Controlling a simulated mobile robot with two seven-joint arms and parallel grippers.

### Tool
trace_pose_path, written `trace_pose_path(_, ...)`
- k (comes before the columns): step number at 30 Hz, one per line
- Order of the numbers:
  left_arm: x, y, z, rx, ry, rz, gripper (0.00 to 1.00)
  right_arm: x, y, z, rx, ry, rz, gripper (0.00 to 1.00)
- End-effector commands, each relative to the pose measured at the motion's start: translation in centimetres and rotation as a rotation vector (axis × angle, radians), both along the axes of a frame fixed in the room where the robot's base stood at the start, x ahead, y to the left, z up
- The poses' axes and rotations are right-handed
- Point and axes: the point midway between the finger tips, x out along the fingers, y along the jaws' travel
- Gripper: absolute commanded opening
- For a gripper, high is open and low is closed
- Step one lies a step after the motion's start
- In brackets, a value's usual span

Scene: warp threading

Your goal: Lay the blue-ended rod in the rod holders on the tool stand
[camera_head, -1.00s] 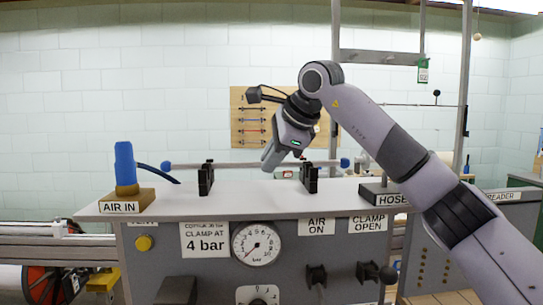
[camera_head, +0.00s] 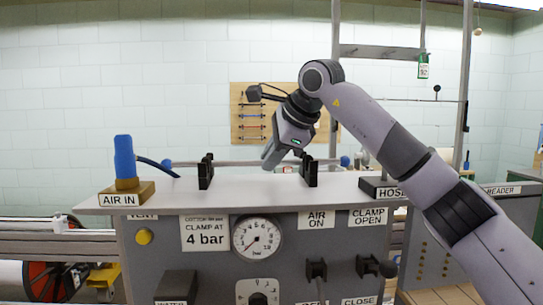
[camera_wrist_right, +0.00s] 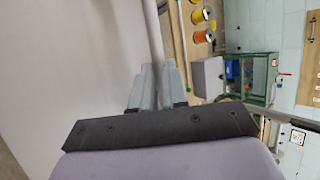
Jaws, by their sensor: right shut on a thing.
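The blue-ended rod (camera_head: 235,163) is a thin pale bar, level above the tool stand (camera_head: 255,190). Its left blue end (camera_head: 166,163) shows near the blue air tool, its right blue end (camera_head: 345,161) past the right holder. It crosses the left rod holder (camera_head: 206,172) and right rod holder (camera_head: 309,172), two black forked posts, below their tops. I cannot tell whether it touches their bottoms. My right gripper (camera_head: 267,160) is shut on the rod between the holders. In the right wrist view the rod (camera_wrist_right: 153,40) runs up from between the fingers (camera_wrist_right: 158,85). My left gripper is out of view.
A blue air tool (camera_head: 124,160) with a hose stands on a wooden block at the stand's left. The HOSE block (camera_head: 375,188) is at its right. A pegboard (camera_head: 245,112) hangs on the wall behind. The stand's front carries a gauge (camera_head: 257,238) and knobs.

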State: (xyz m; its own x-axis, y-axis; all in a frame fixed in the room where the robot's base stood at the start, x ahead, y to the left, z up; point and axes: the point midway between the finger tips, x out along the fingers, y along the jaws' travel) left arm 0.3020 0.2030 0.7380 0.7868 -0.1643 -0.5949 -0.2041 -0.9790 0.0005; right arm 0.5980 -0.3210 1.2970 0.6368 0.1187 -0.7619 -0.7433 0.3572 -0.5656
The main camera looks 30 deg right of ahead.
Motion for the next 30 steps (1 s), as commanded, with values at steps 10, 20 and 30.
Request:
trace_pose_path(10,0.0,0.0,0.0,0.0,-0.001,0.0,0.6,0.0,0.0,-0.1,-0.002,0.002,0.002,0.43)
trace_pose_path(20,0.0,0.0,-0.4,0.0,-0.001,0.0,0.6,-1.7,-0.3,2.0,-0.002,-0.002,0.0,0.43)
trace_pose_path(30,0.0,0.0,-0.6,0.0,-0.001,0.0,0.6,-4.4,-0.8,5.3,-0.002,0.001,0.001,0.43)
